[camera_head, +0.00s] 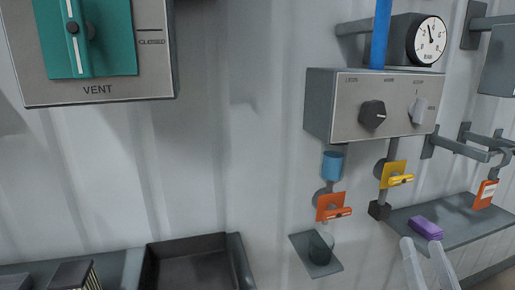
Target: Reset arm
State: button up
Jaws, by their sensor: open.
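My gripper (422,246) shows at the lower right edge as two pale grey fingers pointing up. They stand apart, with nothing visible between them. The rest of my arm is out of view below. The fingertips appear just below a purple block (426,228) on a grey wall shelf (462,228); I cannot tell the depth between them.
A control box (345,105) with two knobs and a gauge (428,40) are on the corrugated wall. Orange (330,207) and yellow (393,175) valves hang below it. A dark tray (195,262) is lower left. A VENT panel (100,90) is upper left.

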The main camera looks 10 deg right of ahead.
jog(key=s+a+f+n+g+y, duration=0.2)
jog(key=s+a+f, duration=0.3)
jog(key=s, duration=0.3)
jog(key=s+a+f+n+g+y, duration=0.2)
jog(key=s+a+f+y, duration=0.1)
jog(key=s+a+f, duration=0.3)
jog(key=s+a+f+n+g+y, duration=0.2)
jog(key=s+a+f, duration=0.3)
jog(key=s+f, duration=0.3)
jog(key=s, duration=0.4)
jog(key=shift+a+f+g+y, duration=0.25)
jog(key=shift+f+g+y, duration=0.1)
jog(key=shift+g+y, duration=0.05)
